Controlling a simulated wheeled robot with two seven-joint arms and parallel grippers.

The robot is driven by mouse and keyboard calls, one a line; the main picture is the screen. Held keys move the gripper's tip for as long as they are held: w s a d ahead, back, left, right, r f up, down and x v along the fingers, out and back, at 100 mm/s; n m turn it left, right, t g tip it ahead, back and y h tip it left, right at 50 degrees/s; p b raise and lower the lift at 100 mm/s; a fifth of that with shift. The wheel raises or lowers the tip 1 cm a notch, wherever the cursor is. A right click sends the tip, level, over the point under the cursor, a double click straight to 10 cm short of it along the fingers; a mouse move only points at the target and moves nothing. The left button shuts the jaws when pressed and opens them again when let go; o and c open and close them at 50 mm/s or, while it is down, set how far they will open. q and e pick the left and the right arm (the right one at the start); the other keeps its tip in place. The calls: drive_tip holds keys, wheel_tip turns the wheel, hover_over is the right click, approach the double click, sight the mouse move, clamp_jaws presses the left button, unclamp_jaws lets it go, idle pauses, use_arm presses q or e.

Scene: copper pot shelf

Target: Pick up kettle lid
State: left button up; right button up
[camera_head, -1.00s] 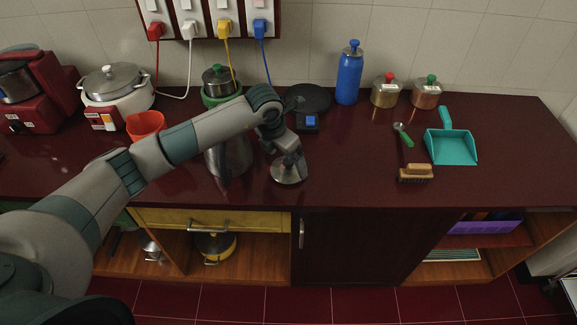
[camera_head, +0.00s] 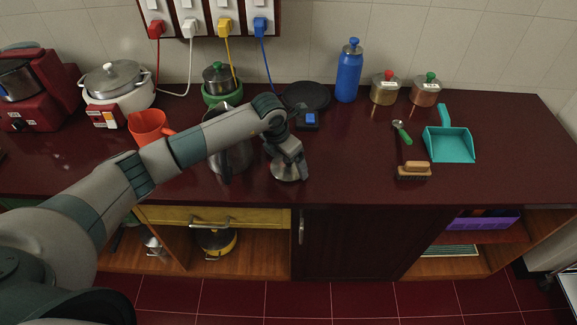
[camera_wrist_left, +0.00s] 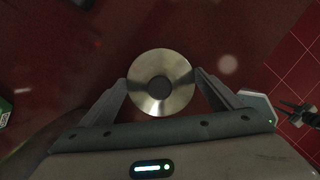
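The kettle lid (camera_head: 284,174) is a round, shiny metal disc with a dark round centre. It lies on the dark red counter, partly hidden by my left gripper (camera_head: 296,168). In the left wrist view the lid (camera_wrist_left: 160,99) appears between the tips of my two spread fingers, with no clear grip on it. My left gripper is open; whether a finger touches the lid I cannot tell. The metal kettle (camera_head: 236,157) stands just left of the lid, partly behind my left arm. My right gripper is not in view.
An orange jug (camera_head: 147,127) stands left of the kettle. A black pan (camera_head: 306,96) and a small device with a blue screen (camera_head: 307,120) lie behind the lid. A brush (camera_head: 413,171) lies to the right. The counter between lid and brush is clear.

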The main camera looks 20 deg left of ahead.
use_arm(q)
drive_tip(key=shift+r, duration=0.1)
drive_tip(key=shift+w+r+b, duration=0.1)
drive_tip(key=shift+r+b, duration=0.35)
drive_tip(key=shift+r, duration=0.05)
drive_tip(key=r+b, duration=0.1)
drive_tip(key=d+r+b, duration=0.1)
drive_tip(key=r, duration=0.1)
drive_tip(key=shift+r, duration=0.1)
drive_tip(key=s+d+r+b, duration=0.2)
drive_tip(key=d+r+b, duration=0.2)
drive_tip(key=d, duration=0.6)
wheel_tip(320, 180, up, 3)
drive_tip(key=shift+s+d+f, duration=0.15)
drive_tip(key=shift+s+d, duration=0.1)
drive_tip(key=shift+s, duration=0.1)
